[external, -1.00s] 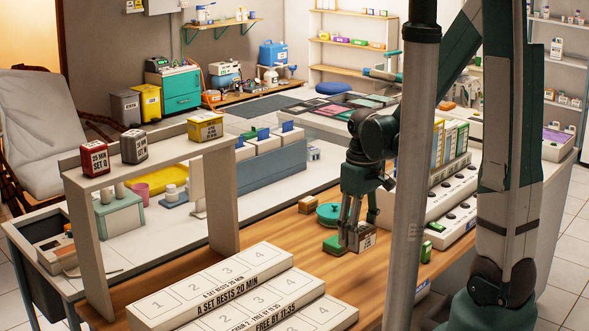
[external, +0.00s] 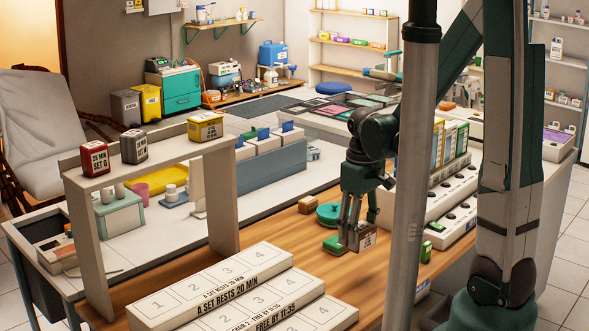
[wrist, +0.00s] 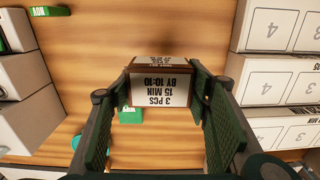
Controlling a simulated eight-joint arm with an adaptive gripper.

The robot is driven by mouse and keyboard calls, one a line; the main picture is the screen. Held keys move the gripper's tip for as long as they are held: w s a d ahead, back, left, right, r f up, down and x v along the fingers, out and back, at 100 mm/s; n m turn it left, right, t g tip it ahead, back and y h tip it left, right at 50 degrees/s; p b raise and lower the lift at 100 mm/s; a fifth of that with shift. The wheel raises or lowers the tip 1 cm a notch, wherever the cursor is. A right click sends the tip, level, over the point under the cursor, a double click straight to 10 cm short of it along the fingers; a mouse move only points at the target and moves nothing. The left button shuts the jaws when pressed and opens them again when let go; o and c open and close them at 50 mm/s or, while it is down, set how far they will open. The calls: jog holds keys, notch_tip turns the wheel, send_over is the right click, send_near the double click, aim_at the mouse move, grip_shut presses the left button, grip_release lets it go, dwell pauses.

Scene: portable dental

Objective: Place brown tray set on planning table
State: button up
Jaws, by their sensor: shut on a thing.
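The brown tray set (external: 363,239) is a small brown block with a white label. In the wrist view its label (wrist: 162,87) reads upside down "3 PCS 15 MIN BY 10:10". My gripper (external: 352,238) points down and is shut on it; both fingers flank the block in the wrist view. It is held over the wooden tabletop (external: 290,228), and I cannot tell whether it touches the wood. White stepped boards (external: 205,285) with numbered cells lie at the front, reading "A SET RESTS 20 MIN" and "FREE BY 11:35". None of the tables is marked as the planning table.
A green block (external: 333,246) and a round teal item (external: 328,213) lie close to my gripper. A brown block (external: 309,205) lies farther back. A raised shelf (external: 165,150) bears red, dark and yellow labelled blocks. Bare wood lies between the boards and my gripper.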

notch_tip(320, 180, up, 43)
jog(key=w+a+r+p, duration=0.1)
jog(key=w+a+p, duration=0.25)
jog(key=a, duration=1.05)
jog(key=w+a+r+p, duration=0.2)
jog(key=a+p, duration=0.3)
jog(key=a, duration=0.9)
jog(key=s+a+f+p, duration=0.1)
jog(key=s+a+p, duration=0.1)
jog(key=a, duration=0.8)
jog(key=s+a+f+p, duration=0.2)
jog(key=a, duration=0.8)
jog(key=shift+n, duration=0.4)
notch_tip(320, 180, down, 5)
jog(key=shift+s+d+r, duration=0.1)
jog(key=shift+s, duration=0.05)
jog(key=shift+f, duration=2.95)
jog(key=shift+f, duration=0.1)
